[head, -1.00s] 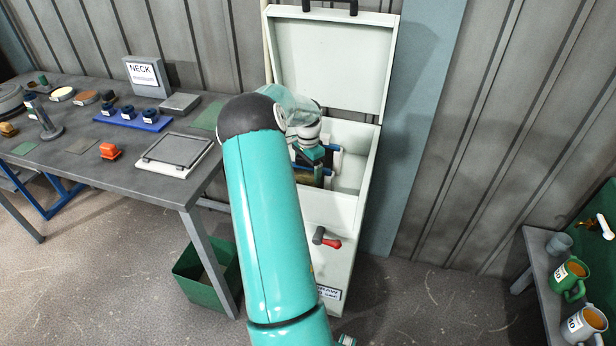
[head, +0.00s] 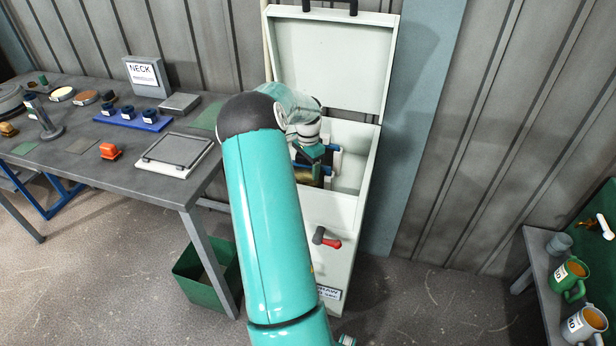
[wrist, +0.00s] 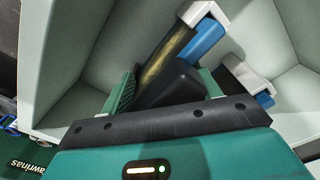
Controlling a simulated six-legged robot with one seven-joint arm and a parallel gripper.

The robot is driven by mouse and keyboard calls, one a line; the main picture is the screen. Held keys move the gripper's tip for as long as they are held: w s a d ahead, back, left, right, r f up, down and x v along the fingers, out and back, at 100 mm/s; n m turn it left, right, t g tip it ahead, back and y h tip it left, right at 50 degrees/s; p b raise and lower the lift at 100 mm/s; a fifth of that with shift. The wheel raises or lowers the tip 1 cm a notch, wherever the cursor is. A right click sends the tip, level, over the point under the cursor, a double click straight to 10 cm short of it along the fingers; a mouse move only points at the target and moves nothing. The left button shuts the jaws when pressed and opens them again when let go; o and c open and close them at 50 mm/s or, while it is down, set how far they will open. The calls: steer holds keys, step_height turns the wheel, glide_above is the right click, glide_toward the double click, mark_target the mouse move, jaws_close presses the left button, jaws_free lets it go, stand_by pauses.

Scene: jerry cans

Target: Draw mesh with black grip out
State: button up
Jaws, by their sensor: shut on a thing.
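The tall pale cabinet (head: 337,206) stands with its lid (head: 330,60) raised. My gripper (wrist: 170,88) reaches down into its top compartment. In the wrist view its green fingers are shut on a black grip (wrist: 180,82). A dark, gold-streaked piece (wrist: 168,60), which looks like the mesh's edge, rises beside the grip. A blue bar (wrist: 207,42) with a pale end bracket lies right next to it. In the head view my gripper (head: 311,160) is largely covered by my wrist, with a gold-brown patch (head: 323,171) just below it. The mesh's lower part is hidden.
The cabinet walls surround my gripper closely. A red-handled lever (head: 328,240) sticks out from the cabinet front. The grey workbench (head: 110,180) with small parts stands at left, above a green bin (head: 200,285). Mugs (head: 572,278) stand on a low bench at right.

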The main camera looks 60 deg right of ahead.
steer(key=shift+w+r, duration=0.1)
steer(key=shift+r, duration=0.35)
steer(key=shift+r, duration=5.05)
jaws_close()
steer(key=shift+r, duration=1.25)
